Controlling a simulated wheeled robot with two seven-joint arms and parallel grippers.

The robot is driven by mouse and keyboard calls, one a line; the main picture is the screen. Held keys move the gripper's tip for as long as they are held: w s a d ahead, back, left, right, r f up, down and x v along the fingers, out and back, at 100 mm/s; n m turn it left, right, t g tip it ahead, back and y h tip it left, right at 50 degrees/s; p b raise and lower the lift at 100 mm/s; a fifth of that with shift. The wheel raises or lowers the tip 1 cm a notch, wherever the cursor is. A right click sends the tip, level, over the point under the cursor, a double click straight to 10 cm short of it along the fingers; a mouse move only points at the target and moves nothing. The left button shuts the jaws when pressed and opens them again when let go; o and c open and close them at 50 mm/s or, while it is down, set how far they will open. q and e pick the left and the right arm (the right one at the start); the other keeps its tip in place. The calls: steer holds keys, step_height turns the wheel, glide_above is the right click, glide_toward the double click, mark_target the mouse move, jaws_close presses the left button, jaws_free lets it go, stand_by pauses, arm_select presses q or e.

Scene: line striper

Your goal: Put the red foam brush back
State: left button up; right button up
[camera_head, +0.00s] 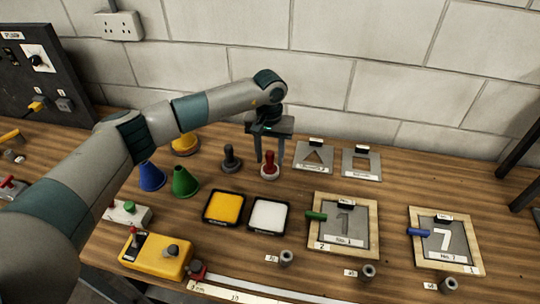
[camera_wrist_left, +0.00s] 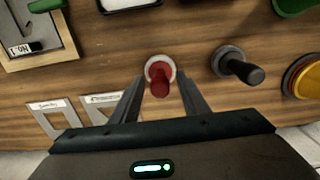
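The red foam brush (camera_head: 270,168) appears to be the red-handled piece with a pale round base, standing upright on the wooden bench near the back. It also shows in the left wrist view (camera_wrist_left: 159,76). My left gripper (camera_head: 270,160) points down over it, with one finger on each side of the red handle. In the left wrist view the fingers (camera_wrist_left: 161,88) are spread, with gaps visible beside the handle. A similar dark-handled brush (camera_head: 231,159) stands to its left. My right gripper is not in view.
Yellow (camera_head: 223,208) and white (camera_head: 268,216) pads lie in front. Grey stencil plates (camera_head: 314,158) lie behind right; framed number boards (camera_head: 343,228) are at right. Blue (camera_head: 152,177) and green (camera_head: 185,182) cones and a yellow control box (camera_head: 155,258) are left.

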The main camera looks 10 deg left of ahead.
arm_select(q)
steer(key=shift+r, duration=0.1)
steer(key=shift+r, duration=0.25)
step_height(320, 180, up, 10)
steer(key=b, duration=0.5)
steer(key=shift+r, duration=0.2)
steer(key=shift+r+b, duration=0.3)
steer(key=shift+r, duration=0.3)
stand_by(0.9)
